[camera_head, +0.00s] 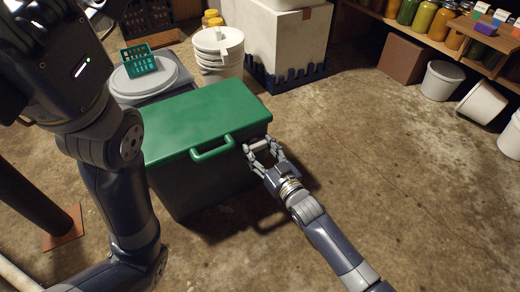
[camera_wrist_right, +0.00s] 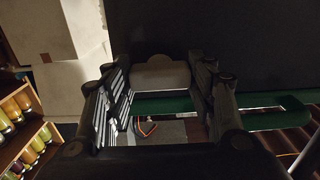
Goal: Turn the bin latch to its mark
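The bin is a dark box (camera_head: 205,185) with a green lid (camera_head: 205,112) and a green loop handle (camera_head: 212,150) at its front edge. The pale grey latch (camera_head: 261,147) is on the bin's side, right of the handle. It shows as a grey bar (camera_wrist_right: 160,76) in the right wrist view. My right gripper (camera_head: 264,152) has its fingers spread on either side of the latch; I cannot tell whether they touch it. No mark is discernible. My left gripper (camera_head: 22,45) is large and dark at the top left, partly cut off, its fingers unclear.
A grey-lidded container with a green basket (camera_head: 138,60) and stacked white buckets (camera_head: 217,50) stand behind the bin. A white chest (camera_head: 285,40) is at the back. Jar shelves and white buckets (camera_head: 442,80) are at the right. The floor (camera_head: 390,170) right of the bin is clear.

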